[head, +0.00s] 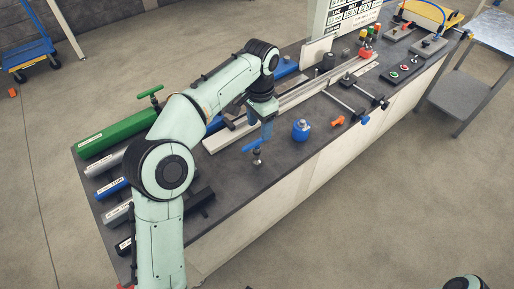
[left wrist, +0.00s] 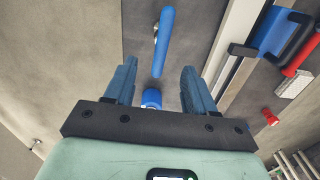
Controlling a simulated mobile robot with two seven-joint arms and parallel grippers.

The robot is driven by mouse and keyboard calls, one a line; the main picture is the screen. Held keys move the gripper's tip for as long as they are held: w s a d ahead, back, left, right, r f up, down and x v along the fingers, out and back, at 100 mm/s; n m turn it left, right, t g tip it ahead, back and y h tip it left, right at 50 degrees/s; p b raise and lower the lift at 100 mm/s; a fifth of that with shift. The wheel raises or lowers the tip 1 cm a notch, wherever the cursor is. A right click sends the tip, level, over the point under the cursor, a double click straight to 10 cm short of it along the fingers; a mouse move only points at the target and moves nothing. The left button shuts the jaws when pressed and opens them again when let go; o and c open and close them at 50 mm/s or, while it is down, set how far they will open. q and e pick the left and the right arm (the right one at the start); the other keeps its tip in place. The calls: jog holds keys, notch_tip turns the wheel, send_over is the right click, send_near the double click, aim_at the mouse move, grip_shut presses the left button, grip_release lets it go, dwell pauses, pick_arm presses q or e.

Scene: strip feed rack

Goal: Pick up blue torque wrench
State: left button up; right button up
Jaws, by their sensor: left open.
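A blue bar-shaped handle (head: 252,146) on a short metal post sits on the dark bench top, and it looks like the blue torque wrench. It also shows in the left wrist view (left wrist: 165,40), lengthwise, with its near end between my fingertips in the picture. My left gripper (head: 267,131) points down just above and beside it, open and empty; its two blue fingers (left wrist: 158,70) stand apart in the left wrist view. I cannot tell the exact height gap. My right gripper is out of view.
A round blue piece with a metal top (head: 301,131) stands to the right of my gripper. A long pale rail (head: 310,90) runs behind. An orange piece (head: 338,121) and dark bar clamps (head: 352,107) lie further right.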

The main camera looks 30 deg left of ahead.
aim_at(257, 140)
pick_arm(q)
notch_tip(257, 140, down, 5)
jog(key=shift+r+b, duration=0.2)
jog(key=shift+b, duration=0.3)
jog(key=f, duration=0.2)
jog(key=f+b, duration=0.1)
jog(key=f, duration=0.1)
jog(key=shift+s+a+f, duration=0.1)
jog(key=shift+s+a, duration=0.1)
jog(key=shift+s, duration=0.2)
jog(key=shift+f, duration=0.45)
jog(key=shift+w, duration=0.1)
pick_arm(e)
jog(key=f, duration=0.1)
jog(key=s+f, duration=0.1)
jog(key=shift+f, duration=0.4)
pick_arm(q)
grip_shut()
